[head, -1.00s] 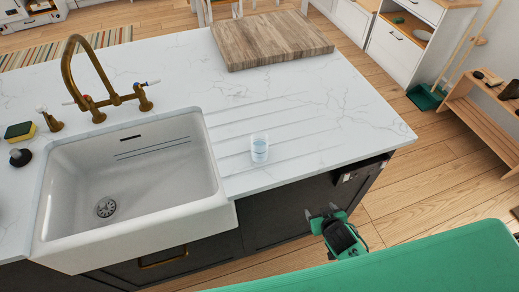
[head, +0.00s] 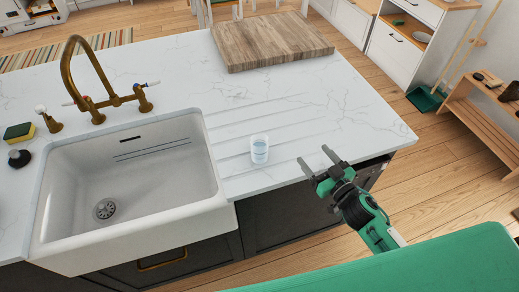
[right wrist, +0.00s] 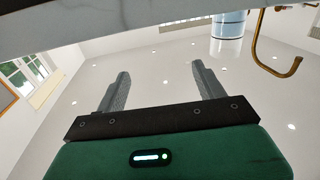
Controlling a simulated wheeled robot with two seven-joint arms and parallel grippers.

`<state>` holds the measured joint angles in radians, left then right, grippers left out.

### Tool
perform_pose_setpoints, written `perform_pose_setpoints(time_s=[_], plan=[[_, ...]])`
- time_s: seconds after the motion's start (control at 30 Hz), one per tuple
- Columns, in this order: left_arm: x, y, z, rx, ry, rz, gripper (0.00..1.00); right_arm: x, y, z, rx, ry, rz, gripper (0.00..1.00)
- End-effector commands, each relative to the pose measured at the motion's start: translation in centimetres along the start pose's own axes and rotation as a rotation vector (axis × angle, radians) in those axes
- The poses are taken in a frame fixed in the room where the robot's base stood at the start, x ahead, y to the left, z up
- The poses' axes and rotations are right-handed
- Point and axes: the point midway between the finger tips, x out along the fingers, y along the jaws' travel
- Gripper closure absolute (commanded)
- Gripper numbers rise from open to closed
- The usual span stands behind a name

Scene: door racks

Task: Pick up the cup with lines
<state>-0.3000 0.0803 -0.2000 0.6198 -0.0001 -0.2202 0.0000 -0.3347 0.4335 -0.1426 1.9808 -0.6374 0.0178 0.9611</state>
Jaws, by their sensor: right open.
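The cup with lines (head: 259,149) is a small clear, bluish cup with faint lines around it. It stands upright on the white marble counter, just right of the sink. My left gripper is not in view.
The white sink (head: 130,180) lies left of the cup, with a brass faucet (head: 105,95) behind it. A wooden board (head: 270,42) lies at the back of the counter. The counter around the cup is clear. A green surface (head: 400,268) is in front.

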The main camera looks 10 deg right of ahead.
Motion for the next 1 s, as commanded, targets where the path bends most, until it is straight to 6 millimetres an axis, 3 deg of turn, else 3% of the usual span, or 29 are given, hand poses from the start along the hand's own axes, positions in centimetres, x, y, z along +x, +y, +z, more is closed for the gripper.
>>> perform_pose_setpoints(time_s=[0.3,0.57,1.0], plan=[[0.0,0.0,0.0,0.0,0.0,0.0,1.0,-0.4,-2.5,1.7,0.011,0.046,-0.461,0.29],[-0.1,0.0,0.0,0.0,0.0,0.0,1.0,-1.2,-3.3,2.7,0.029,0.008,-0.607,0.29],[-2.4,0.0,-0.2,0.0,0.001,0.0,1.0,4.8,-7.5,2.3,0.032,0.009,-0.609,0.29]])
